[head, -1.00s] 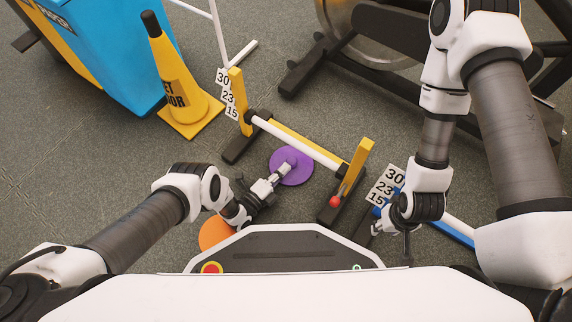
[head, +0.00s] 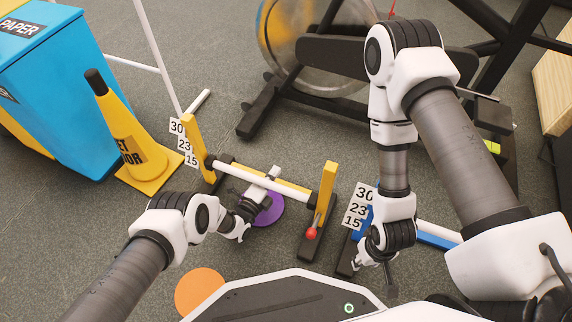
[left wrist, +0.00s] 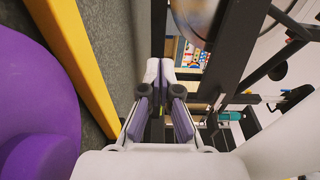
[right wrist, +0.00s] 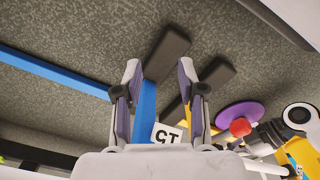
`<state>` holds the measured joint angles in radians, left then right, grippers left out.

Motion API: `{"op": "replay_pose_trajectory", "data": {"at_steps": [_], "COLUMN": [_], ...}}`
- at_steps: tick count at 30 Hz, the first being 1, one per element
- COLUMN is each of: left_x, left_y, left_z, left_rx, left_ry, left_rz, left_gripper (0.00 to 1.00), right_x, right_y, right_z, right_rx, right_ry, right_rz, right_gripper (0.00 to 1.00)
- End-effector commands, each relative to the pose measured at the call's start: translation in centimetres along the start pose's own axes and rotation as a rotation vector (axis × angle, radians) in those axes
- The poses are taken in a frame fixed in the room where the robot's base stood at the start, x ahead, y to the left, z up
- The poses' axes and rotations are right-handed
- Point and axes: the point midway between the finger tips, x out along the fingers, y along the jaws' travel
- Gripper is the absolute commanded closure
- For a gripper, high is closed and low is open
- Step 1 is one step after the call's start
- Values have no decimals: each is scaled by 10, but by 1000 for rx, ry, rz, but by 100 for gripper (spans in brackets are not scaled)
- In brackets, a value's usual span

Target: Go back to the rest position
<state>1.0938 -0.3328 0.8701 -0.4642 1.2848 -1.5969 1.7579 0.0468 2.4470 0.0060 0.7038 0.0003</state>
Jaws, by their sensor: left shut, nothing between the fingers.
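My left gripper (head: 268,175) is shut and empty. In the head view it overlaps the white bar of the yellow hurdle, above the far edge of the purple disc (head: 270,213). Its closed fingers (left wrist: 160,75) show in the left wrist view, with the purple disc (left wrist: 35,100) to the left, clear of them. My right gripper (head: 375,275) hangs at the front right by the blue hurdle. In the right wrist view its fingers (right wrist: 160,85) are apart, with no held object visible. An orange disc (head: 200,292) lies on the floor at the front left, partly hidden by my base.
The yellow hurdle (head: 328,195) stands close to my left gripper, and the blue hurdle (head: 438,236) stands by my right arm. A yellow cone (head: 135,150) and a blue bin (head: 60,85) are at the left. A black-framed machine (head: 350,52) stands behind.

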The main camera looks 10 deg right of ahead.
Motion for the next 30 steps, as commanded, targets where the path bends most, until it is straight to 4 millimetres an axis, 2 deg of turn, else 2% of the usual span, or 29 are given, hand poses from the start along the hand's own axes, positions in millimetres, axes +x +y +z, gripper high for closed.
{"op": "replay_pose_trajectory", "data": {"at_steps": [1, 6, 12, 20, 23, 26, 29, 30], "left_x": [16, 55, 77, 76, 64, 32, -19, -44], "left_y": [12, 9, 1, 0, 3, 11, 18, 19], "left_z": [0, -1, 0, 2, 13, 39, 70, 81], "left_rx": [3, 1, 0, -5, -63, -204, -406, -496], "left_ry": [2, 2, -1, -2, -22, -84, -200, -259], "left_rz": [-6, -3, -1, 5, 62, 184, 336, 395], "left_gripper": [100, 100, 100, 100, 100, 100, 100, 100], "right_x": [27, 62, 63, 61, 50, 30, 7, -2], "right_y": [0, 0, 0, 0, 0, 0, 0, 0], "right_z": [-3, -16, -20, -20, -19, -17, -15, -14], "right_rx": [-4, -22, -27, -28, -28, -27, -25, -24], "right_ry": [9, 45, 57, 57, 54, 48, 40, 37], "right_rz": [1, 6, 7, 7, 6, 6, 4, 4], "right_gripper": [60, 60, 60, 60, 60, 60, 60, 60]}}
